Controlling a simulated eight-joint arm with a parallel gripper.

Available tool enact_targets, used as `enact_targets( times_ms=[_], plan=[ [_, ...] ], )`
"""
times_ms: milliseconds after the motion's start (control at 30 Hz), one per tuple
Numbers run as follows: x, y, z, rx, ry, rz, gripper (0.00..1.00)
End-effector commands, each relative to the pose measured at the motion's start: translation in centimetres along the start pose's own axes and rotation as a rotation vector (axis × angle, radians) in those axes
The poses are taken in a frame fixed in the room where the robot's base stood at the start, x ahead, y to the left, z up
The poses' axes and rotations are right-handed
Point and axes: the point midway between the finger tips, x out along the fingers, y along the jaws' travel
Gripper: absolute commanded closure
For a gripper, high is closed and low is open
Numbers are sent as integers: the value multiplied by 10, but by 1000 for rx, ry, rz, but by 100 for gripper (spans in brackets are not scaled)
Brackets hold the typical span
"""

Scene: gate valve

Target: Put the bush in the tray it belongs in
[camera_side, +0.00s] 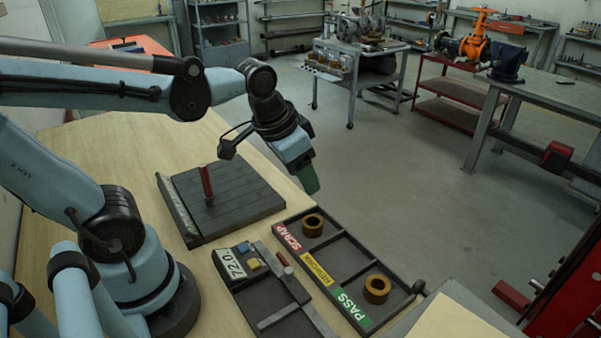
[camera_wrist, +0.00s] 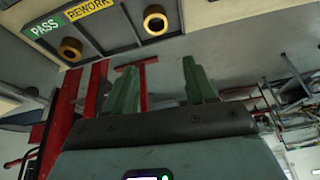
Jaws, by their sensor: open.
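One brass-coloured bush (camera_side: 313,224) sits in the SCRAP compartment of the dark tray (camera_side: 345,262). A second bush (camera_side: 377,288) sits in the PASS compartment. The middle compartment, with a yellow label, looks empty. The wrist view shows both bushes, one beside the PASS label (camera_wrist: 70,48) and one farther right (camera_wrist: 155,20). My gripper (camera_side: 310,183) hangs in the air beyond the table's edge, above and behind the tray. Its green fingers (camera_wrist: 158,68) are apart, with nothing between them. I cannot tell which bush the task means.
A dark grooved plate (camera_side: 245,205) with an upright red pin (camera_side: 207,184) lies left of the tray. A gauge fixture (camera_side: 265,290) with a display reading 72.0 stands in front of the tray. Bare wooden table lies to the left. Open floor lies beyond the table's edge.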

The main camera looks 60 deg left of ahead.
Motion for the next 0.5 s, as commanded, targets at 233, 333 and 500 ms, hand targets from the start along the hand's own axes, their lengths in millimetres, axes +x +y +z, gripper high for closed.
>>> enact_targets(
  times_ms=[233,333,500],
  plan=[
    [-2,2,12,-81,194,-11,44],
    [-2,2,13,-94,226,-11,44],
    [-2,2,13,-99,237,-11,44]
  ],
)
